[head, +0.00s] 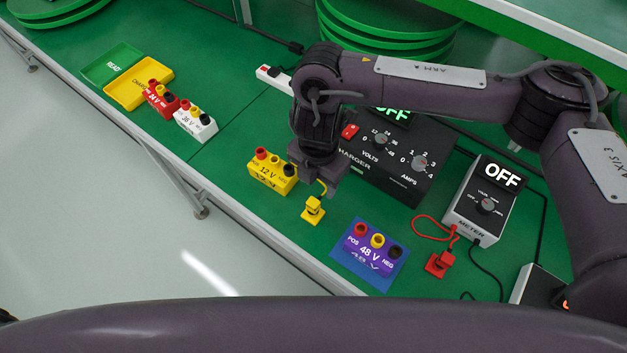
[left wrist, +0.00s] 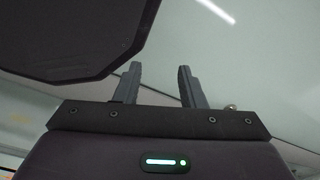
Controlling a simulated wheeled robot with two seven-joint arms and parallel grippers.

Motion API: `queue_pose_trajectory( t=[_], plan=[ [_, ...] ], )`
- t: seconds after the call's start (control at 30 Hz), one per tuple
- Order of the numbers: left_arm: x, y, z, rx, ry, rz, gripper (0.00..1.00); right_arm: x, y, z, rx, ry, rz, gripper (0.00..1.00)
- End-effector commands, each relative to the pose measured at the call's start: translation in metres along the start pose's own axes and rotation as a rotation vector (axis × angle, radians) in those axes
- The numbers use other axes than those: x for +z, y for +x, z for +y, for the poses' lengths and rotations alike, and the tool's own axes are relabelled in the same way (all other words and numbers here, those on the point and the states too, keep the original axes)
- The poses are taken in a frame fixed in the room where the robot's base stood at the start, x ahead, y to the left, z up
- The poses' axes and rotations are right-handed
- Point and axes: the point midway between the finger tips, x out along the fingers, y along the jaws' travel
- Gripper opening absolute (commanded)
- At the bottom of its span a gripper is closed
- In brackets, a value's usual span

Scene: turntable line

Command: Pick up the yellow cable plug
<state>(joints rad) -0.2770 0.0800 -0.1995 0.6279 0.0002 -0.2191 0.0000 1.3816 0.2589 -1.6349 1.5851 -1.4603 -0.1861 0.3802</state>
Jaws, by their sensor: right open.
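The yellow cable plug (head: 313,210) rests on the green bench top, between the yellow 12 V battery and the purple 48 V battery. Its short yellow cable runs up and passes out of sight behind my right gripper. My right gripper (head: 321,178) points down just above and behind the plug in the head view. It is open, with nothing seen in it; its fingertips are hard to make out. My left gripper (left wrist: 160,86) shows only in the left wrist view, open and empty, with pale floor beyond it.
The yellow 12 V battery (head: 270,172) stands close left of the right gripper. The black charger (head: 395,170) is close to its right. The purple 48 V battery (head: 373,247) sits on a blue mat. A red plug (head: 438,264) and the meter (head: 483,208) are further right.

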Motion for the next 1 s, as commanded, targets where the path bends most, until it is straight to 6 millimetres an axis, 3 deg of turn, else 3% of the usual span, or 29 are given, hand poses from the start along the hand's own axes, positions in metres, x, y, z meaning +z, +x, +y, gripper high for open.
queue_pose_trajectory(
  t=[0.4, 0.6, 0.73, 0.87, 1.0],
  plan=[
    [0.047, 0.0, 0.008, 0.01, 0.0, -0.065, 0.36, -0.011, 0.051, 0.003, -0.004, 0.001, 0.007, 0.51],
    [0.028, 0.007, 0.005, 0.006, 0.0, -0.038, 0.36, -0.011, 0.073, 0.004, -0.001, 0.0, 0.003, 0.51],
    [0.011, 0.007, 0.003, 0.004, 0.0, -0.012, 0.36, -0.01, 0.075, 0.004, 0.0, -0.001, 0.002, 0.51],
    [0.011, 0.007, 0.003, 0.004, 0.001, -0.012, 0.36, -0.01, 0.074, 0.004, 0.0, -0.001, 0.001, 0.51],
    [0.018, 0.007, 0.004, 0.005, 0.001, -0.022, 0.36, -0.01, 0.074, 0.004, 0.0, -0.001, 0.001, 0.33]
  ],
)
